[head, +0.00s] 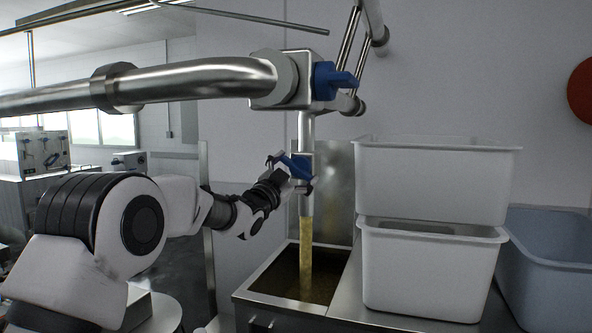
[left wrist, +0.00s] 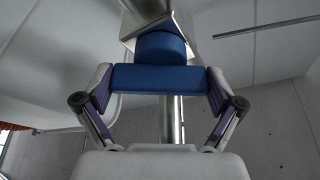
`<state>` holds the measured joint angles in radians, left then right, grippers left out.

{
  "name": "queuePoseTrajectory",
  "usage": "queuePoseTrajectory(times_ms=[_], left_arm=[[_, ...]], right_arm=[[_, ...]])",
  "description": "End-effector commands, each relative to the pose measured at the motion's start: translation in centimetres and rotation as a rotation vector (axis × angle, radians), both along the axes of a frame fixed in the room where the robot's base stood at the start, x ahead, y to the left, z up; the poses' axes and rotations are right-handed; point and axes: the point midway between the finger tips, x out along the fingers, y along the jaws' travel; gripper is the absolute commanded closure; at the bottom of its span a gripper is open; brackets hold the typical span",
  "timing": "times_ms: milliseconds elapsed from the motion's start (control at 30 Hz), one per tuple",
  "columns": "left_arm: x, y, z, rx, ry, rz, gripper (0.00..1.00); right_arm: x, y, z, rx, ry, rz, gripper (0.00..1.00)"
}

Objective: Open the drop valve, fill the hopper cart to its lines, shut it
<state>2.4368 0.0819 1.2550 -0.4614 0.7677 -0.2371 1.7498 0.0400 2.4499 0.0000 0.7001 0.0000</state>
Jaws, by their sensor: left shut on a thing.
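The drop valve's blue handle (head: 297,166) sits on a vertical steel pipe below the overhead pipe. My left gripper (head: 290,172) is shut on this handle; in the left wrist view the blue handle (left wrist: 158,79) lies between both fingers. A yellowish stream (head: 306,242) pours from the pipe's lower end. It falls into the steel hopper cart (head: 262,272), whose inside looks dark with brownish-yellow contents. The fill lines cannot be made out. My right gripper is not in view.
A second blue valve handle (head: 333,82) sits higher on the overhead pipe (head: 190,80). Two stacked white tubs (head: 432,185) stand right of the hopper, with a blue-grey tub (head: 555,262) beyond. A steel upright panel stands behind the hopper.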

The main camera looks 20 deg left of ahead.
Motion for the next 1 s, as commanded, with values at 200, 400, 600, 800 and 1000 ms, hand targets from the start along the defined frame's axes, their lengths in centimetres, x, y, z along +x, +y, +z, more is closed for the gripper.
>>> queuePoseTrajectory(times_ms=[200,400,600,800,1000], left_arm=[[0.0,-0.1,-0.3,-0.039,0.003,0.000,0.41],[0.0,-0.1,-0.5,-0.143,0.004,0.000,0.41],[0.0,-0.1,-0.5,-0.289,0.009,-0.001,0.41],[0.0,-0.1,-0.4,-0.431,0.015,-0.001,0.41],[0.0,-0.1,-0.3,-0.537,0.018,-0.001,0.41]], right_arm=[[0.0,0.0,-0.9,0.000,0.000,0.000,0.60],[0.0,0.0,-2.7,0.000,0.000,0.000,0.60],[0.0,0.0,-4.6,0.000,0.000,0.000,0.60],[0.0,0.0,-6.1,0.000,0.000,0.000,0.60],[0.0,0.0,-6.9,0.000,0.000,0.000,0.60]])
